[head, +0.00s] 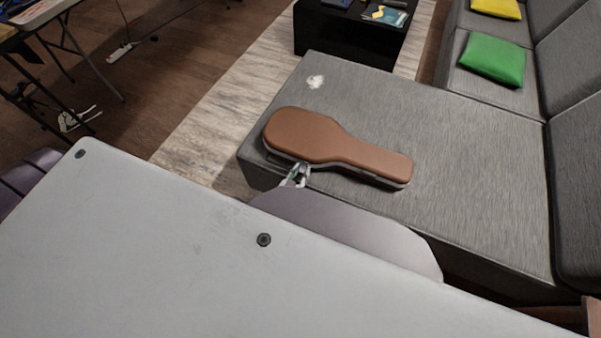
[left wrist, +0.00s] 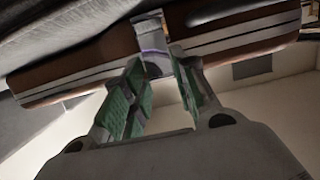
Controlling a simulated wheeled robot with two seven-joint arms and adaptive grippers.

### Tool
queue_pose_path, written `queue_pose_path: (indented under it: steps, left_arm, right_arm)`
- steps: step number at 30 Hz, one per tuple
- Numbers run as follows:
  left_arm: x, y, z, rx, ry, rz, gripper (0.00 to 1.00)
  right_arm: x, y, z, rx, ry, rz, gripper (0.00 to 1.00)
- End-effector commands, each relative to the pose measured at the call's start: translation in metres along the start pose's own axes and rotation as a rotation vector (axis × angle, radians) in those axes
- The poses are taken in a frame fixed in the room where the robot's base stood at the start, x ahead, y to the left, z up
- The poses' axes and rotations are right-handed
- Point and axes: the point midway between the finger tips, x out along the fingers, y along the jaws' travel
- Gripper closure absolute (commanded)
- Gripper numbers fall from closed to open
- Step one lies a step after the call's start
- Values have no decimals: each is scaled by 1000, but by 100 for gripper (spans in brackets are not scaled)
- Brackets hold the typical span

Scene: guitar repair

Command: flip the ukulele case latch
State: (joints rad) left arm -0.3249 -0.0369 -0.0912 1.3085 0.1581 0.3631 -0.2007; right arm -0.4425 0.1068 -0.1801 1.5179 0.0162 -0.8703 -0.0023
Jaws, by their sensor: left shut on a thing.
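The brown ukulele case (head: 318,136) lies closed on the grey couch seat, its wide body at left and its narrow neck end at right. My left gripper (head: 297,174) is at the near side of the case body, by the seam. In the left wrist view the case (left wrist: 232,36) appears upside down with pale seam strips. A small pale metallic latch (left wrist: 152,38) sits on its side, between the green-padded fingers of my left gripper (left wrist: 154,78). The fingers are shut on the latch, though the exact contact is hard to see. My right gripper is not in view.
The grey couch seat (head: 475,180) has free room right of the case. A small white patch (head: 315,82) lies behind the case. Green (head: 492,59) and yellow (head: 497,8) cushions are farther back. A black low table (head: 345,35) stands beyond the seat.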

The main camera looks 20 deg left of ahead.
Motion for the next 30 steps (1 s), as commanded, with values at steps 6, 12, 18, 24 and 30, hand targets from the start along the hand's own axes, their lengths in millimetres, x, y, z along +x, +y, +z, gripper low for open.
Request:
queue_pose_path:
  steps: [6,12,18,24,30]
  left_arm:
    - [0,0,0,0,0,0,100]
    - [0,0,0,0,0,0,66]
    - [0,0,0,0,0,0,50]
    - [0,0,0,0,0,0,50]
    - [-3,0,0,0,0,0,50]
  right_arm:
    - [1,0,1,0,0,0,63]
    - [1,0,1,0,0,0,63]
    - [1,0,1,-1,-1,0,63]
    - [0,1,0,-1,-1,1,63]
    - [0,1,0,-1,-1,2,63]
